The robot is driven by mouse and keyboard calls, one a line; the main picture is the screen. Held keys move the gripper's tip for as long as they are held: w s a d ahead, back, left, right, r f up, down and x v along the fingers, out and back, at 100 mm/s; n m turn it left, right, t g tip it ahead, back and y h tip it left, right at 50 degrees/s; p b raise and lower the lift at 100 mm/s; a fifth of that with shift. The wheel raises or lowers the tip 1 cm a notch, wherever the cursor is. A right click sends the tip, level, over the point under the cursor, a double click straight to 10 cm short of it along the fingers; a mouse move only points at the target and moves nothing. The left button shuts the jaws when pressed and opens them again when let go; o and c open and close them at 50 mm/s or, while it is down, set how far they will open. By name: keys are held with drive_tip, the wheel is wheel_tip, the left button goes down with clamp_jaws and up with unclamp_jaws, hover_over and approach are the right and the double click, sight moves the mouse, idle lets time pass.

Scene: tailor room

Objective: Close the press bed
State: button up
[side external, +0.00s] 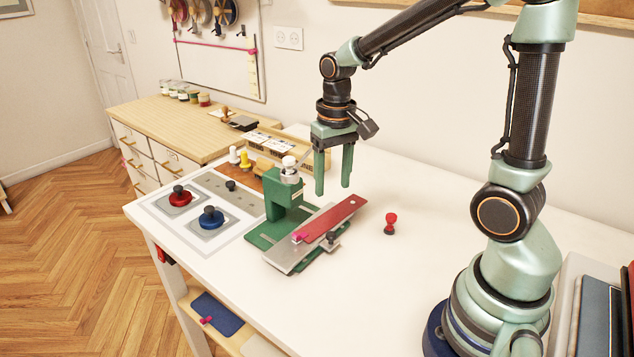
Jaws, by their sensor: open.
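The green press (277,203) stands on the white table, with a pale knob (289,161) on top of its upright.
A small red stamp-like piece (390,222) stands right of the bed. A grey-white board with a red-knobbed piece (180,196) and a blue-knobbed piece (211,217) lies to the left. A wooden tray (278,143) is behind. The table's front right is clear.

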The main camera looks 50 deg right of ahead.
sight(331, 233)
wheel_tip(331, 233, down, 13)
drive_tip(key=shift+d+r, duration=0.15)
idle(0.4)
clamp_jaws()
drive_tip(key=shift+w, duration=0.15)
idle(1.3)
